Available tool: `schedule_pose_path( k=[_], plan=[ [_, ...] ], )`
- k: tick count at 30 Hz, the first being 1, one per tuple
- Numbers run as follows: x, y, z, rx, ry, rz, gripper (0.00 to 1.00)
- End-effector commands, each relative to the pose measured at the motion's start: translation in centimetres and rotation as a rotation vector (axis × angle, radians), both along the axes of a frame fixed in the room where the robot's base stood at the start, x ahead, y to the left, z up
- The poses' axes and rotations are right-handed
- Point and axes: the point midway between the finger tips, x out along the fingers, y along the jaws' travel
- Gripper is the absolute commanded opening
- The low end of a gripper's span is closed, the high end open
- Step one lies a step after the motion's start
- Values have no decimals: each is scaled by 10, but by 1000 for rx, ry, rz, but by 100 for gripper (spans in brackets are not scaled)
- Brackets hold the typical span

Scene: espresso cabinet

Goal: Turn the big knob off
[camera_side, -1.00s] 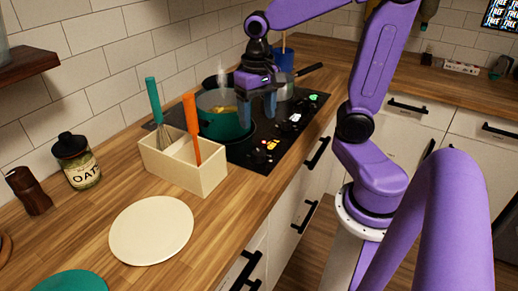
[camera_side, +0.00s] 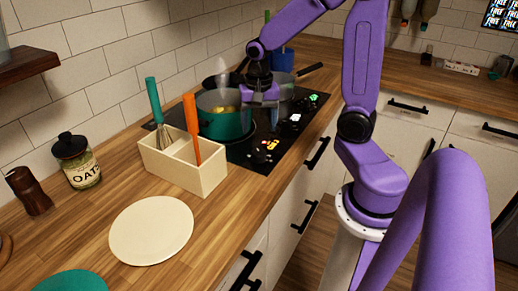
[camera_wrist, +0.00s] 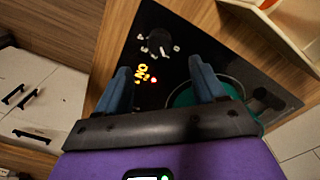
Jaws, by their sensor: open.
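A dark round knob with a pale pointer (camera_wrist: 157,42) sits on the black cooktop in the wrist view, with pale marks around it. Glowing yellow lettering (camera_wrist: 143,72) and a small red light lie beside it. In the side view, orange lettering (camera_side: 270,145) glows at the cooktop's near end. My gripper (camera_wrist: 161,84) is open, its two blue fingers apart with nothing between them. In the side view my gripper (camera_side: 264,106) hangs above the cooktop, beside the teal pot. I cannot tell from these views which knob is the big one.
The teal pot (camera_side: 222,122) stands close to my gripper and also shows by the right finger in the wrist view (camera_wrist: 232,86). A cream utensil box (camera_side: 190,172) holds a whisk and an orange-handled tool. More pans stand behind.

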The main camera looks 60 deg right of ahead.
Motion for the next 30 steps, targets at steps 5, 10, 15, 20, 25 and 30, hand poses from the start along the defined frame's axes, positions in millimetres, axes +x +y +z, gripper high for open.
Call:
schedule_pose_path(
  k=[5,10,15,20,25,30],
  plan=[
    [-2,0,-31,-1,7,0,69],
    [-1,0,-56,-1,6,-1,69],
    [-1,0,-75,0,5,-1,69],
    [-1,0,-86,0,1,0,69],
    [0,0,-90,0,0,0,69],
    [0,0,-91,1,-1,0,69]
  ],
)
